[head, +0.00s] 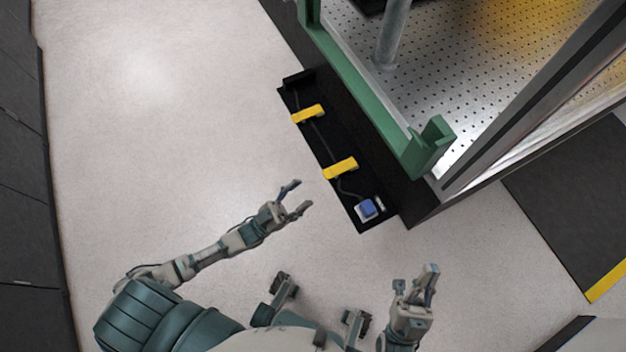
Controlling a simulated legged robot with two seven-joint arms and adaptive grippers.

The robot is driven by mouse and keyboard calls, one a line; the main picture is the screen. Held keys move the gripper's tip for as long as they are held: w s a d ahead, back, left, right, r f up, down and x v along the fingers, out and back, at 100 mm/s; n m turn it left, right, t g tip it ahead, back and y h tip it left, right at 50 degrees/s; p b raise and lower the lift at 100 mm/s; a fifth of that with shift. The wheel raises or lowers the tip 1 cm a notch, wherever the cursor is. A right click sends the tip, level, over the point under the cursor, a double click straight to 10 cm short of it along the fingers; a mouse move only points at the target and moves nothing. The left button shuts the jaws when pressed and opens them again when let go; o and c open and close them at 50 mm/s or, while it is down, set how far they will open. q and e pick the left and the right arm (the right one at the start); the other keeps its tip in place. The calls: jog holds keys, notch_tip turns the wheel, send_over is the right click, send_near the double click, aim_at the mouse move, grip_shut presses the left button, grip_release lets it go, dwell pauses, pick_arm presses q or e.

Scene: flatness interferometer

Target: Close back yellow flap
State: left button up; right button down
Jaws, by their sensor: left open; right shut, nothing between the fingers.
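Two yellow flaps lie across a dark cable on a long black tray beside the table. The farther yellow flap (308,114) is toward the tray's upper end. The nearer yellow flap (340,167) is toward its lower end. I cannot tell from this angle whether either one is fully down or raised. My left gripper (300,194) is open and empty, left of and below the nearer flap, apart from it. My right gripper (430,272) is shut and empty, below the tray's lower end and away from both flaps.
A blue-and-white block (366,209) sits at the tray's (322,155) lower end, by the cable. The perforated metal table (475,75) with its green frame (365,105) stands right of the tray. The pale floor (170,120) to the left is clear.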

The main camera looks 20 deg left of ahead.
pick_arm(q)
jog(key=v, duration=0.3)
jog(key=shift+s+a+f, duration=0.2)
jog(key=shift+f, duration=0.15)
